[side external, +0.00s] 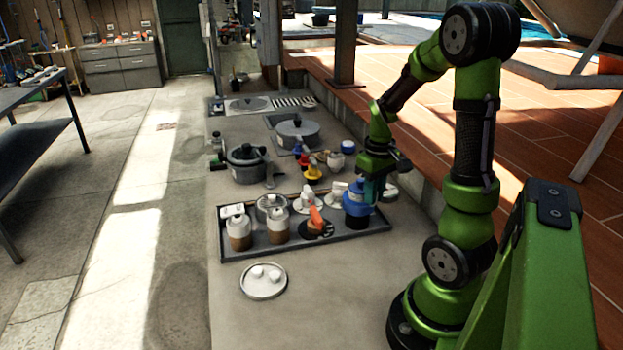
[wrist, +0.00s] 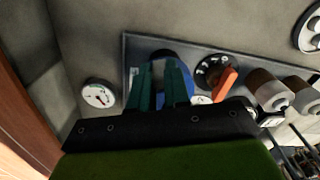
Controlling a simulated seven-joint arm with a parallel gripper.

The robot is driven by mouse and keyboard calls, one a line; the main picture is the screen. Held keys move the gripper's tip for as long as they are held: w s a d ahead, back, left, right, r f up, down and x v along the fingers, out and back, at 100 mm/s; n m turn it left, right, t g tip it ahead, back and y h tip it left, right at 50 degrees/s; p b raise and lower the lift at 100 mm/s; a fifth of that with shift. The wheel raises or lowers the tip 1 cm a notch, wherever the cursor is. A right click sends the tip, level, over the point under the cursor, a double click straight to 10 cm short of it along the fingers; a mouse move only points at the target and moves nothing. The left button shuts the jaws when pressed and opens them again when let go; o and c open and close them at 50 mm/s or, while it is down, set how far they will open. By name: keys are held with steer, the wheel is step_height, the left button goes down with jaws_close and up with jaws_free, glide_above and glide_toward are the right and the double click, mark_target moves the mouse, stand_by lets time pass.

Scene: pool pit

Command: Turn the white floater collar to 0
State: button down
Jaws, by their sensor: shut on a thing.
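My gripper (side external: 370,195) points down at the right end of the dark tray (side external: 233,256). Its teal fingers are shut on a blue rounded object (side external: 354,210). In the wrist view the fingers (wrist: 163,88) reach over this blue object (wrist: 200,99), and hide most of it. I cannot make out a white collar or any number marks on it. White fittings (side external: 306,201) stand to its left in the tray; I cannot tell whether one is the floater.
An orange-handled valve (side external: 317,219) on a black dial stands left of my gripper. Two white-and-brown bottles (side external: 238,231) stand further left. A round gauge with a red needle (wrist: 100,95) lies beside the tray.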

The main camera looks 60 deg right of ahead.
stand_by(0.4)
steer(key=c, duration=1.1)
jaws_free()
step_height(320, 180, up, 17)
steer(key=shift+f, duration=0.1)
